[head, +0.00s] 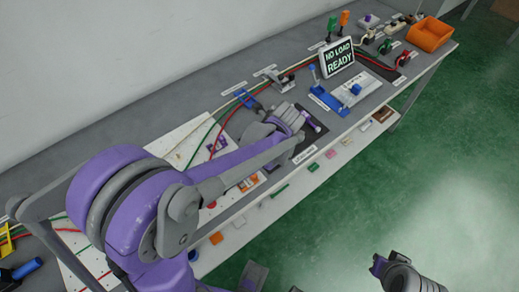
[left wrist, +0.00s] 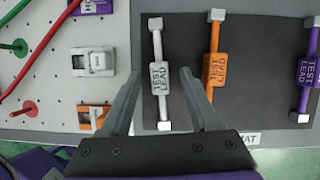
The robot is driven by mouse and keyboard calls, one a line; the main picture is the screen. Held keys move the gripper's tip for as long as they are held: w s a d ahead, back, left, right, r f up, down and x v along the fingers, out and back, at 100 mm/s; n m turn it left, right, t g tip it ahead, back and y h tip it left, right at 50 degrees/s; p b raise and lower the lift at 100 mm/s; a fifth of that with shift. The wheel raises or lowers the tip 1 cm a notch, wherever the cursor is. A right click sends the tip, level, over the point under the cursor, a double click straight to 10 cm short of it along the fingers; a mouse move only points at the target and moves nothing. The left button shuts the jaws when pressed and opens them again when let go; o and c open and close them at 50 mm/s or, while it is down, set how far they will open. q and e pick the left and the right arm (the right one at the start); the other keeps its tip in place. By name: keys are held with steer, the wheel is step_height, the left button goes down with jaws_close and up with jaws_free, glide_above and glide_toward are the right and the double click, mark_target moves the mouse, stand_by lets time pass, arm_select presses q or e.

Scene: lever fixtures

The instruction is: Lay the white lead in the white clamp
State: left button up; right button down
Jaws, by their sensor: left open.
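The white lead (left wrist: 159,76) has a grey-white label block reading "TEST LEAD" and lies on a dark mat (left wrist: 184,30) in the left wrist view. My left gripper (left wrist: 159,68) is open, with one finger on each side of this lead. The white clamp (left wrist: 93,62) sits on the pegboard left of the mat, and nothing is seen lying in it. In the head view my left gripper (head: 292,117) is over the bench and hides the white lead. My right gripper (head: 379,264) is low over the floor, and its jaws cannot be made out.
An orange lead (left wrist: 214,66) and a purple lead (left wrist: 309,72) lie right of the white one. An orange clamp (left wrist: 94,117) is below the white clamp. Red and green cables run over the pegboard (left wrist: 45,85). A display (head: 338,59) and blue fixture (head: 325,98) stand farther along the bench.

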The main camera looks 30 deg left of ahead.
arm_select(q)
jaws_close()
stand_by(0.3)
